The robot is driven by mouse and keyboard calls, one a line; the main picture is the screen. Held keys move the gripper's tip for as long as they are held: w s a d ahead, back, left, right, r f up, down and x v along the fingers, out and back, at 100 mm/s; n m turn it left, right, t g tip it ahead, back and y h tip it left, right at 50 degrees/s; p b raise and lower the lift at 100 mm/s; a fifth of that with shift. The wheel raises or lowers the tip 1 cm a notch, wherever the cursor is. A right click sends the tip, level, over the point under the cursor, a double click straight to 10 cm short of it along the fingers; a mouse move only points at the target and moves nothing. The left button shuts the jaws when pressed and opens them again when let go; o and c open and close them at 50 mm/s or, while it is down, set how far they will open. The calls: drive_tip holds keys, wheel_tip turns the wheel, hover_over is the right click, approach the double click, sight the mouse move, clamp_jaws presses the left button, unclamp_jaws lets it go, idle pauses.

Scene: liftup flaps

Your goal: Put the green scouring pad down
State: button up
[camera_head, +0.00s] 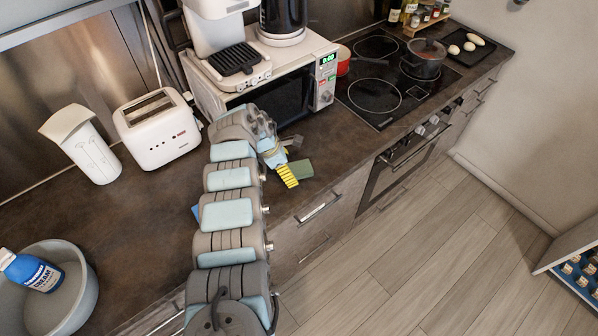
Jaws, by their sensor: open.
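The green scouring pad (302,169) lies on the dark countertop near its front edge, in front of the microwave. My gripper (287,163) is low over the counter, just left of the pad. It is open. A yellow, dark-striped part shows at its end, beside the pad. My arm reaches across the counter and hides part of the gripper, so I cannot tell whether a finger touches the pad.
A white microwave (325,80) stands behind the gripper. A toaster (158,135) and a white jug (88,150) stand left. A grey basin (75,300) with a blue bottle (32,272) is at lower left. A hob (375,88) with a pot (424,60) is right.

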drive_tip(key=shift+x, duration=0.75)
drive_tip(key=c, duration=0.9)
drive_tip(key=shift+r, duration=0.15)
drive_tip(key=shift+c, duration=0.2)
